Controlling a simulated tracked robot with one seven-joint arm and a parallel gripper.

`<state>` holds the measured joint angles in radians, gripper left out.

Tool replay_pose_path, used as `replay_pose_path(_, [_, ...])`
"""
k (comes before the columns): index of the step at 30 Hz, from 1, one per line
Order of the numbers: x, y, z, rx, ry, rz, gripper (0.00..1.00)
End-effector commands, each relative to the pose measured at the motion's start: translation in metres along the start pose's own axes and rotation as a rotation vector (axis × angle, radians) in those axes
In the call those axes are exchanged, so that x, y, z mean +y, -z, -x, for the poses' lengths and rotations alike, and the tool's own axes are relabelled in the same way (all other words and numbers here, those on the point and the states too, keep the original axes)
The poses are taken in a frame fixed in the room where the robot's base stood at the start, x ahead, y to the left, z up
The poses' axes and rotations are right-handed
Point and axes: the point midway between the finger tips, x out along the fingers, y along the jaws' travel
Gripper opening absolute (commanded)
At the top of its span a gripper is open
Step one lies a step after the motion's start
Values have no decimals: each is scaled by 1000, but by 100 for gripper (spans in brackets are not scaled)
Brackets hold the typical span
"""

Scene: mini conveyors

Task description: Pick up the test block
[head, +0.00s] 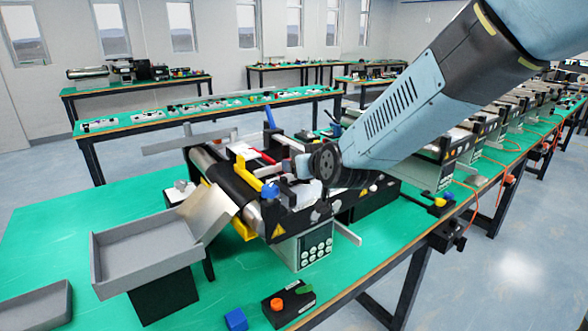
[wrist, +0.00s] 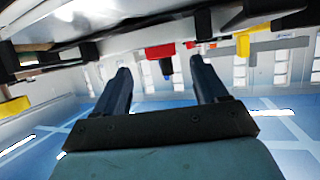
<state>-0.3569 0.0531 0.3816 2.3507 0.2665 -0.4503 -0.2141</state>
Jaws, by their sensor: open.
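A small blue cube (head: 236,319), which looks like the test block, sits on the green table top near its front edge, left of a small black box with an orange button. My gripper (wrist: 160,68) is open in the wrist view, with two dark fingers apart and nothing seen held between them. In the head view my arm reaches in from the upper right and its end is over the nearest conveyor (head: 262,212), behind and above the cube and well apart from it. The fingers are hard to make out there. I cannot pick out the cube in the wrist view.
A grey tray (head: 120,258) with a sloping chute stands left of the conveyor. The black button box (head: 289,304) is close to the cube's right. Another grey tray (head: 38,308) lies at the left edge. Green table (head: 60,235) is bare around the trays. More conveyors stand at right.

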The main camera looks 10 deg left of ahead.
Motion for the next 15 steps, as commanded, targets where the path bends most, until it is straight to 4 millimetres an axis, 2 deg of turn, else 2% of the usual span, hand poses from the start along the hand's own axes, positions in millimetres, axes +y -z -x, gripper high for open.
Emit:
replay_pose_path(7, [-1,0,-12,-1,0,1,72])
replay_pose_path(15, [-2,-1,-43,-2,-1,-1,72])
